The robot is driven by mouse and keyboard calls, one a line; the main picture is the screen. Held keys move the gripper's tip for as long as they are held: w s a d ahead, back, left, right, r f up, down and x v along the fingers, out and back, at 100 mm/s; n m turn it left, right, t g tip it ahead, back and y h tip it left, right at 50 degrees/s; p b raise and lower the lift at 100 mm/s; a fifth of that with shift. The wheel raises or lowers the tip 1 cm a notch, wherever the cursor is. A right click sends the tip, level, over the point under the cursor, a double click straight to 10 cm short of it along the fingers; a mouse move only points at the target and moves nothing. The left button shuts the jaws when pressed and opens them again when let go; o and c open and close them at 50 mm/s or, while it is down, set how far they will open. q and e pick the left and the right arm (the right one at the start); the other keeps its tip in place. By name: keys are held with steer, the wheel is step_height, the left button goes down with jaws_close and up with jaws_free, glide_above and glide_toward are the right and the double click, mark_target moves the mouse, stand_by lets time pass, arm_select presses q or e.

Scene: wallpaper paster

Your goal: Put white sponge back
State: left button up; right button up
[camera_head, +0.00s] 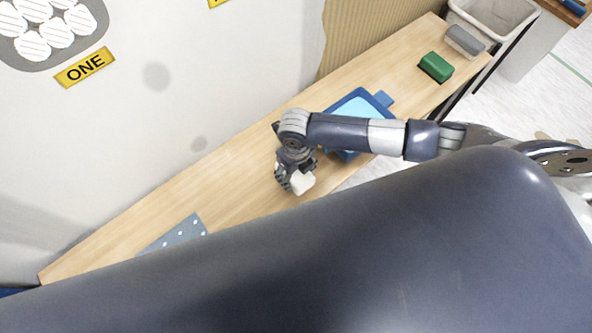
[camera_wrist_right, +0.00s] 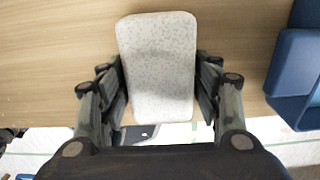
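The white sponge (camera_wrist_right: 158,65) is a pale speckled block with rounded corners. In the right wrist view it sits between the two fingers of my right gripper (camera_wrist_right: 160,95), which touch its long sides. In the head view my right gripper (camera_head: 294,178) is over the front part of the wooden table, with the white sponge (camera_head: 303,183) at its fingertips. Whether the sponge touches the table is hard to tell. My left gripper is not in view.
A blue tray (camera_head: 382,98) with a light blue inside is partly behind my right forearm. A green block (camera_head: 436,67) and a grey block (camera_head: 464,41) lie at the table's far right end. A grey-blue dotted plate (camera_head: 178,235) is at the left. A bin (camera_head: 497,17) stands beyond.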

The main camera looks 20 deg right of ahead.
steer(key=shift+o, duration=0.5)
steer(key=shift+r, duration=0.15)
step_height(320, 180, up, 11)
steer(key=shift+d, duration=0.2)
